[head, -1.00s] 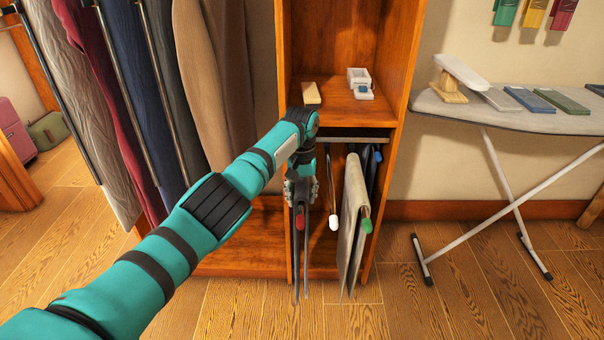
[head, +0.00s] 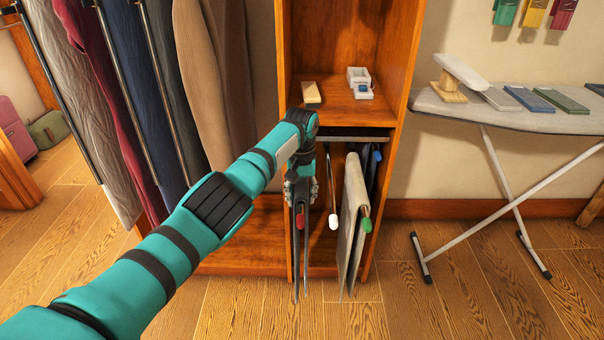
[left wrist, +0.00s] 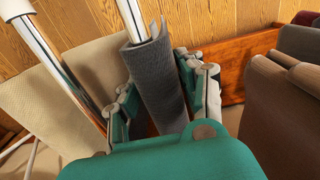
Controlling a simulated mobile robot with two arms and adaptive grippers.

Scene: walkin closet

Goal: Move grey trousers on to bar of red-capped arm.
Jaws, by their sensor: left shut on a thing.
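The grey trousers (head: 299,258) hang at the left side of the pull-out rack, at the red-capped arm (head: 300,222). My left gripper (head: 301,193) is at their top, and its finger area is partly hidden in the head view. In the left wrist view, the gripper (left wrist: 160,98) has a finger on each side of the dark grey cloth (left wrist: 158,82) and is shut on it. The cloth is folded around a metal bar (left wrist: 130,14). The bar's far end is hidden. My right gripper is not in view.
Beige trousers (head: 352,205) hang by the green-capped arm (head: 366,225). Wooden cabinet sides (head: 400,100) frame the rack. Hanging coats (head: 212,85) are close on the left; an ironing board (head: 480,118) stands right.

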